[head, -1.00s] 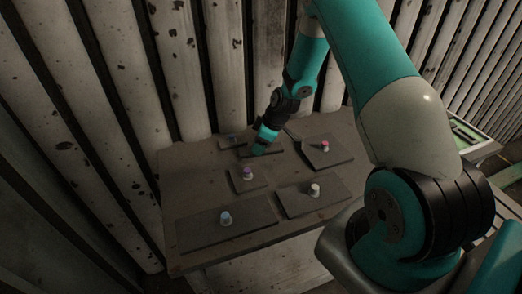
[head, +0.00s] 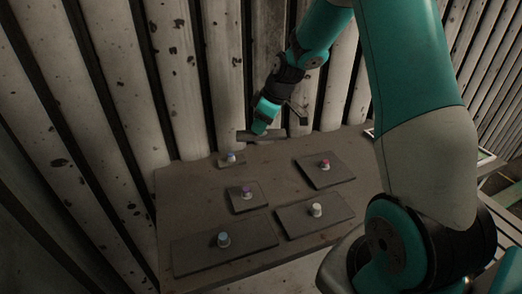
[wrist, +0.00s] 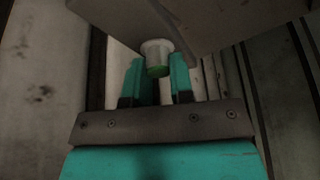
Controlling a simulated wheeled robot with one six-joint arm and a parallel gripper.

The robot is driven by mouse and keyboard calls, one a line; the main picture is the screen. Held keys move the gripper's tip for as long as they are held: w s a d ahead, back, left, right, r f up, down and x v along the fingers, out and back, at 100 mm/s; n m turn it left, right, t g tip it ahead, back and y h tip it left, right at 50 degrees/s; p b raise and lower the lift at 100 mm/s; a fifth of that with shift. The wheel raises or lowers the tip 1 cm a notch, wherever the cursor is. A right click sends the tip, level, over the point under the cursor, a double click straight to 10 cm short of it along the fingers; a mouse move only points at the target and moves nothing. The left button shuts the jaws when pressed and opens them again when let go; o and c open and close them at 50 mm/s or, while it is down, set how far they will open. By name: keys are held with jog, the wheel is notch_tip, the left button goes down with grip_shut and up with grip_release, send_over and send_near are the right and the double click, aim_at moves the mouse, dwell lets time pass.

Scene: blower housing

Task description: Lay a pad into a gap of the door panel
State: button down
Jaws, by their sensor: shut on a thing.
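My gripper (wrist: 158,88) is shut on the pale, green-edged knob (wrist: 157,56) of a dark grey pad (wrist: 225,22). The pad fills the top of the wrist view. In the head view the held pad (head: 247,135) is above the back of the table, partly behind my gripper (head: 262,128). No door panel gap is clearly visible.
The brown table (head: 190,205) has bare surface between the pads. A wall of worn pale slats (head: 180,70) stands close behind it. At the right, a light-edged, partly green thing (head: 486,156) shows mostly hidden behind my arm.

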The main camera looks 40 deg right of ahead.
notch_tip(320, 180, up, 8)
jog(key=shift+f+p, duration=0.15)
jog(key=shift+p, duration=0.15)
jog(key=shift+r+p, duration=1.35)
jog(key=shift+r, duration=0.45)
